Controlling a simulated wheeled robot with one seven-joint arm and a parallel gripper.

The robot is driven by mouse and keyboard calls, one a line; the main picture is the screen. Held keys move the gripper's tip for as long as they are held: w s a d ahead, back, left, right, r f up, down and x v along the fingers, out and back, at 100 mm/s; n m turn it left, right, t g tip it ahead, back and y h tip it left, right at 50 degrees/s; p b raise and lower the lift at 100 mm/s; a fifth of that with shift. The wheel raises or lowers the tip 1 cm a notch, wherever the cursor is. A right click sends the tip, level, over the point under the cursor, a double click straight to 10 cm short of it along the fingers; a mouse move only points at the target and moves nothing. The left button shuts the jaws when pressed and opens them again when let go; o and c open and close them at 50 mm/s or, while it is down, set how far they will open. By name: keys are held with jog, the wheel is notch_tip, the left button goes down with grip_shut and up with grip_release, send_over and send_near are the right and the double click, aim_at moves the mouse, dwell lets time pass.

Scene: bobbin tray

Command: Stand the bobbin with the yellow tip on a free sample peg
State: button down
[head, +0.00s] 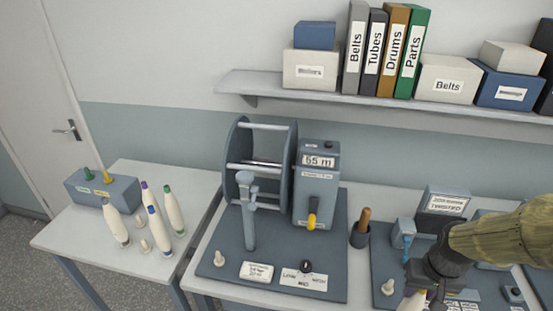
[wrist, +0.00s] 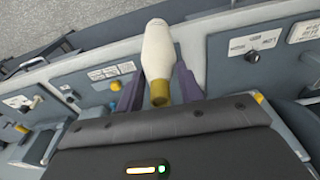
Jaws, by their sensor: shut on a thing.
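My gripper (head: 428,288) is at the lower right in the head view, over the front of the right-hand board. In the wrist view, my gripper (wrist: 160,88) is shut on a white bobbin (wrist: 157,50), whose yellowish end faces the camera. In the head view only a part of this bobbin (head: 412,301) shows, cut by the lower edge. Which are sample pegs I cannot read.
Several white bobbins (head: 173,210) with coloured tips stand on the left table (head: 75,232), near a grey box (head: 122,192) with green and yellow pieces. The winder (head: 240,175) and a cup with a wooden handle (head: 360,235) stand between. A shelf (head: 350,103) hangs above.

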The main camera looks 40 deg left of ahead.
jog(key=w+d+f+m, duration=0.2)
jog(key=d+f+m, duration=0.1)
jog(key=d+f, duration=0.6)
jog(key=w+d+f+m+b, duration=0.1)
jog(key=w+d+f+m, duration=0.1)
jog(key=d+f, duration=0.7)
jog(key=shift+w+m+h, duration=0.15)
jog(key=shift+m+h, duration=0.25)
jog(key=shift+m, duration=0.1)
